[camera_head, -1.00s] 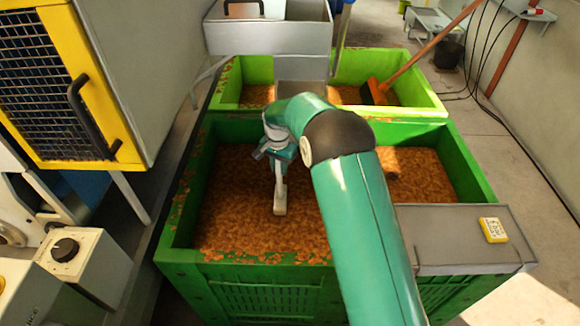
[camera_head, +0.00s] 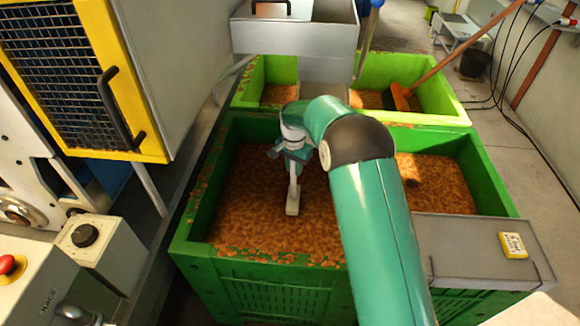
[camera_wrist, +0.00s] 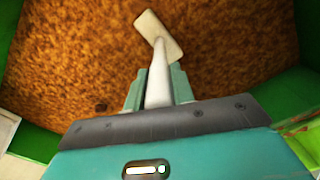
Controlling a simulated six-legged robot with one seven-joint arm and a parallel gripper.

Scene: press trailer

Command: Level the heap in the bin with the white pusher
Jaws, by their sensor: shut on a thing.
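The white pusher (camera_head: 293,200) is in my gripper (camera_head: 291,162), its handle pointing down to a pale flat head over the brown heap. The wrist view shows the handle between both fingers of my gripper (camera_wrist: 158,88) and the pusher's head (camera_wrist: 160,36) beyond them. The heap (camera_head: 255,215) is brown crumbly material across the green bin (camera_head: 265,252). The head is at or very near the heap's surface; I cannot tell if it touches. My arm hides the middle of the bin. The heap's right part shows a raised lump (camera_head: 410,172).
A lighter green bin (camera_head: 440,112) with similar material and an orange broom (camera_head: 402,95) stands behind. A grey metal chute (camera_head: 294,38) overhangs between the bins. A grey ledge (camera_head: 480,245) with a yellow label covers the front right corner. A yellow-framed machine (camera_head: 90,80) stands left.

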